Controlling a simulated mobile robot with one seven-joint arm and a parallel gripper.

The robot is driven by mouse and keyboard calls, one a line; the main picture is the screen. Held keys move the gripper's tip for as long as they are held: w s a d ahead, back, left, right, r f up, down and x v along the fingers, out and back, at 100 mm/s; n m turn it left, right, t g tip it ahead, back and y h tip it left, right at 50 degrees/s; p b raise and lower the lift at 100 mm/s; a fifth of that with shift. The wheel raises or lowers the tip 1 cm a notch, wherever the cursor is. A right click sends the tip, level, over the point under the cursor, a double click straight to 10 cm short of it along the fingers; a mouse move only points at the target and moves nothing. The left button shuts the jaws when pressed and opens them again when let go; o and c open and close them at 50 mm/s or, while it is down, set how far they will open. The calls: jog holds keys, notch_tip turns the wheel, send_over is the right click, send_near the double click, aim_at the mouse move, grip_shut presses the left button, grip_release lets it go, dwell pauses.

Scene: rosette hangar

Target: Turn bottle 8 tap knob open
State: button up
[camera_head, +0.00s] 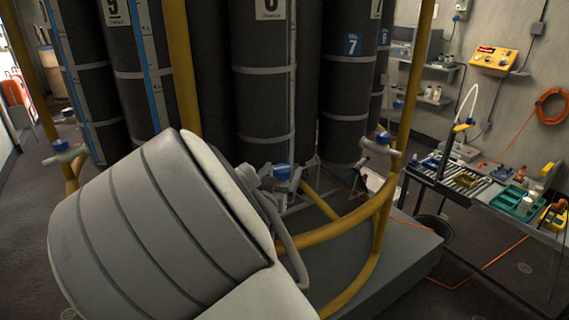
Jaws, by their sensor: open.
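Bottle 8 (263,100) is a tall dark cylinder with pale bands, standing in the middle of the row; its number label is cut by the top edge. A tap with a blue knob (283,172) shows low in front of it. My large pale arm covers the lower left and the area left of this knob. Grey parts of my gripper (262,181) appear past the arm's edge, close to the left of the knob. The fingertips are mostly hidden, and I cannot tell whether they touch the knob. My gripper is open.
Bottle 9 (128,80) stands left and bottle 7 (347,90) right. Yellow rails (340,228) curve around the front, with other blue-knobbed taps at the left (61,147) and right (382,138). A workbench (480,197) with trays stands at the right. An orange cable crosses the floor.

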jog(key=shift+w+d, duration=0.1)
jog(key=shift+w, duration=0.3)
jog(key=shift+c, duration=0.3)
grip_shut()
